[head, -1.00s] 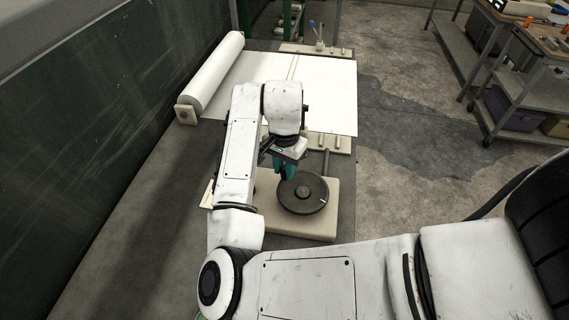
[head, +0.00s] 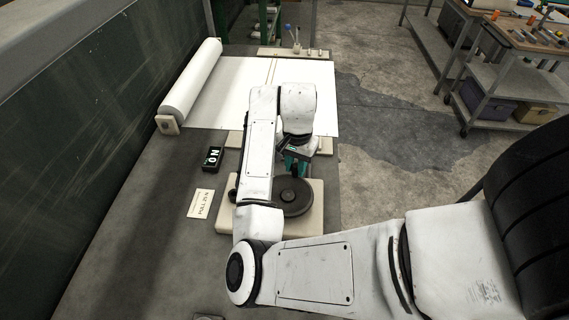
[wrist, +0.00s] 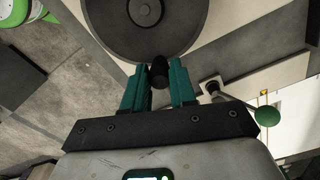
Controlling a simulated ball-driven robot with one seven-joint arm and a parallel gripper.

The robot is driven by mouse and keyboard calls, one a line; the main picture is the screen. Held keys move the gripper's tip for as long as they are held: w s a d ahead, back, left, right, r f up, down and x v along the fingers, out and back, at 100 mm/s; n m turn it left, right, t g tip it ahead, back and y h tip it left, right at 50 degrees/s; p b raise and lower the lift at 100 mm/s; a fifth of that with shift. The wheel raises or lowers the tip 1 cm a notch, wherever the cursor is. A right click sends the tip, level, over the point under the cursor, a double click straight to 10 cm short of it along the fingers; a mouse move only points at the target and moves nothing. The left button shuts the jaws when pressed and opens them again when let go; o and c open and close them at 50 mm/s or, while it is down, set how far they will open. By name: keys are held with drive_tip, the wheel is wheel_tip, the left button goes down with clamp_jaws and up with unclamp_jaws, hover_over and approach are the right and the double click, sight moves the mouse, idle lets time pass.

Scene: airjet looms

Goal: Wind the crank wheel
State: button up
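The crank wheel (head: 291,198) is a dark round disc with a raised hub on a cream base plate (head: 308,222). My forearm hides its left part. In the wrist view the wheel (wrist: 181,38) fills the top middle, and its dark upright handle knob (wrist: 158,74) stands near its rim. In the head view my gripper (head: 296,170) is at the wheel's far rim, and the knob is hidden.
A white fabric roll (head: 190,80) and sheet (head: 235,82) lie beyond. A black ON sign (head: 212,157) and a PULL 25 N card (head: 201,204) lie left. A lever with a green ball (wrist: 268,115) shows near my fingers. A tool cart (head: 500,85) stands far right.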

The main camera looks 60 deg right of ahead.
drive_tip(key=o, duration=0.4)
drive_tip(key=shift+o, duration=0.2)
drive_tip(key=shift+w, duration=0.1)
drive_tip(key=shift+r, duration=3)
wheel_tip(320, 180, up, 11)
drive_tip(key=shift+f, duration=0.1)
